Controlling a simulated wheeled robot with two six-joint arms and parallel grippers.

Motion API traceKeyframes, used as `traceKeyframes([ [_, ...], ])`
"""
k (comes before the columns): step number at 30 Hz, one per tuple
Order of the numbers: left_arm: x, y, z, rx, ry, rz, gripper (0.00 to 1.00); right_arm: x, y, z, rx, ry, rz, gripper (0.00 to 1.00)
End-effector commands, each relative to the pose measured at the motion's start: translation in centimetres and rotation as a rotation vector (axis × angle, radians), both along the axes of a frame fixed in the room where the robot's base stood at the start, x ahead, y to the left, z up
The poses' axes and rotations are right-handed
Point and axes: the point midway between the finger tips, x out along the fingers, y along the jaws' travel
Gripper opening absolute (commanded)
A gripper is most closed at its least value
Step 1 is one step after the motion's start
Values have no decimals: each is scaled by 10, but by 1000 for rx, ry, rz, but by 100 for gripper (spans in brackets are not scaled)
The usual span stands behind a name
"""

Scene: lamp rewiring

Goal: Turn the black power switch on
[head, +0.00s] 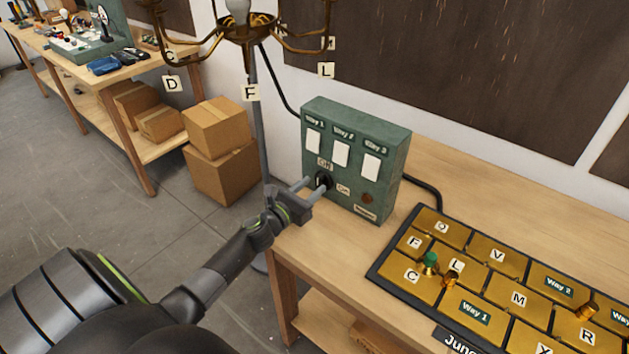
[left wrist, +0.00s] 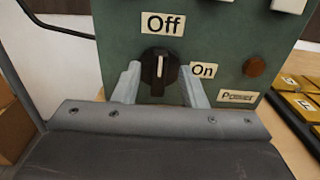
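The black power switch (head: 323,180) is a round knob on the front of a green control box (head: 357,155) standing on the wooden table. In the left wrist view the knob (left wrist: 159,71) has a white pointer line that stands upright, toward the "Off" label (left wrist: 164,24). The "On" label (left wrist: 204,71) is to its right. My left gripper (head: 318,188) is at the box front, its two fingers (left wrist: 160,85) open on either side of the knob, with gaps showing beside it. My right gripper is not in view.
A dark red indicator (left wrist: 254,67) sits right of "On". A board with brass lettered plates (head: 470,275) lies to the right on the table. Cardboard boxes (head: 220,150) are stacked at the left.

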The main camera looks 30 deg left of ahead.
Motion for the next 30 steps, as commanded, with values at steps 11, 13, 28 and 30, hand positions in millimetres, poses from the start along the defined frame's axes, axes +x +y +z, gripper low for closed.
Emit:
traceKeyframes([
  [11, 20, -2, 0, 1, 0, -1, 38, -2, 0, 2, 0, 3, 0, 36],
  [13, 20, -2, 0, 0, 0, -1, 38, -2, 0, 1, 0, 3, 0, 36],
  [28, 20, -2, 0, 0, 0, 0, 0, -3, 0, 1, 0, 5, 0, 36],
  [30, 20, -2, 0, 3, 0, 0, 0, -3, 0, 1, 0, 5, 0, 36],
])
